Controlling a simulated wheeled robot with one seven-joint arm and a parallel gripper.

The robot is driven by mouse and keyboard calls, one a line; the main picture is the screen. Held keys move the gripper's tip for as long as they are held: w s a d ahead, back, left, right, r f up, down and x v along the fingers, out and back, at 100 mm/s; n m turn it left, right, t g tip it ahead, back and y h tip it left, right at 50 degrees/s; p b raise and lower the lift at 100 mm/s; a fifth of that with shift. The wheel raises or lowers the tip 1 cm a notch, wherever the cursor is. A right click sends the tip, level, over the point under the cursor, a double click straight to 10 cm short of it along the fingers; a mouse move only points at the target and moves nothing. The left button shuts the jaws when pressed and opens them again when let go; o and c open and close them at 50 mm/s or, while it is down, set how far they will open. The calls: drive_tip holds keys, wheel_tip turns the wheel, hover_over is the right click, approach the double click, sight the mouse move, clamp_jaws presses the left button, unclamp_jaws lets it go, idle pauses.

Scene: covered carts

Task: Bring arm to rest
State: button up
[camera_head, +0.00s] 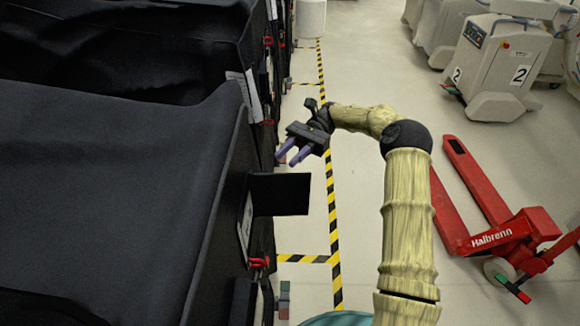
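My arm (407,215) reaches forward from the lower right and bends left at a black elbow joint. My gripper (288,158) is at its end, left of the yellow-black floor line, close to the side of the black-covered carts. Its two purple fingers point down-left and stand apart, with nothing seen between them. A dark flat panel (280,194) sticks out from the near cart (105,190) just below the fingers in the picture. I cannot tell whether the gripper touches the cart.
Black-covered carts (125,50) line the left side. A red pallet jack (490,235) stands on the right, close to my arm. Grey wheeled machines (495,68) stand at the back right. Yellow-black tape (332,200) marks the floor. Pale floor between lies clear.

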drive_tip(key=shift+r, duration=0.4)
